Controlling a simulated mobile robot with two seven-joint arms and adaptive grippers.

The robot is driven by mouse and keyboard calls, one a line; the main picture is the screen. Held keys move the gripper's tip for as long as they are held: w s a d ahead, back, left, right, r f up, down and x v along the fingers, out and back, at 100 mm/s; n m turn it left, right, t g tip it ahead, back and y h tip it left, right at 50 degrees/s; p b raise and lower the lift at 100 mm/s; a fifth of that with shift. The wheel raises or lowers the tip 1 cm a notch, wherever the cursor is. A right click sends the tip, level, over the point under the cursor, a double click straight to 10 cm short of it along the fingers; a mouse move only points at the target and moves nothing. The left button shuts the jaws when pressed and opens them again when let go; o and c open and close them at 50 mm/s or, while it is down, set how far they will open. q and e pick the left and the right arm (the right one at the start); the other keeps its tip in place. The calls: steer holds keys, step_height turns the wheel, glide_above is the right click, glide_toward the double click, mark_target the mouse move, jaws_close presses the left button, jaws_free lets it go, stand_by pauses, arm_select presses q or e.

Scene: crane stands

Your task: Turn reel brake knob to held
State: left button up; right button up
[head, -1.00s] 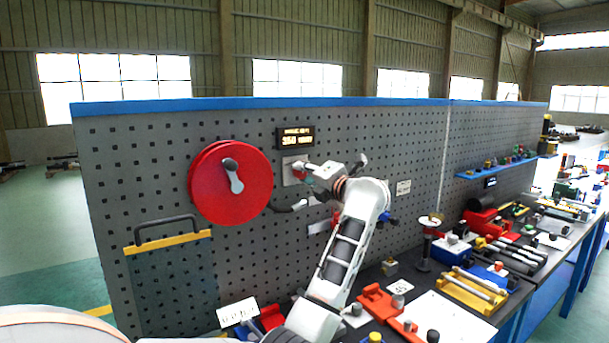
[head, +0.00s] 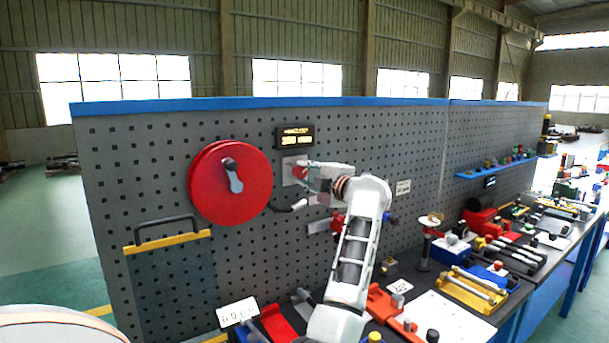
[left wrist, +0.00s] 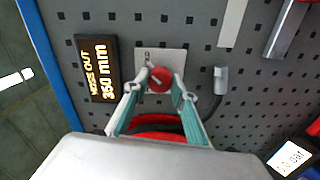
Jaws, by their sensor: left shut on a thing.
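The red brake knob (left wrist: 159,79) sits on a pale plate (left wrist: 148,57) on the pegboard and carries a light pointer line. Marks on the plate are too small to read. My left gripper (left wrist: 160,84) has a finger on each side of the knob and is shut on it. In the head view, my left gripper (head: 307,171) reaches the plate from the right and partly covers the knob. The red reel (head: 213,190) with its grey crank hangs on the board to the left. My right gripper is not in view.
A lit display (head: 295,137) sits just above the plate, and in the left wrist view it (left wrist: 97,68) appears to read 350 mm. The bench (head: 415,285) at right is crowded with parts and tools.

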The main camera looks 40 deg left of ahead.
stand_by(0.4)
arm_select(q)
steer(key=o, duration=1.1)
steer(key=shift+w, duration=0.1)
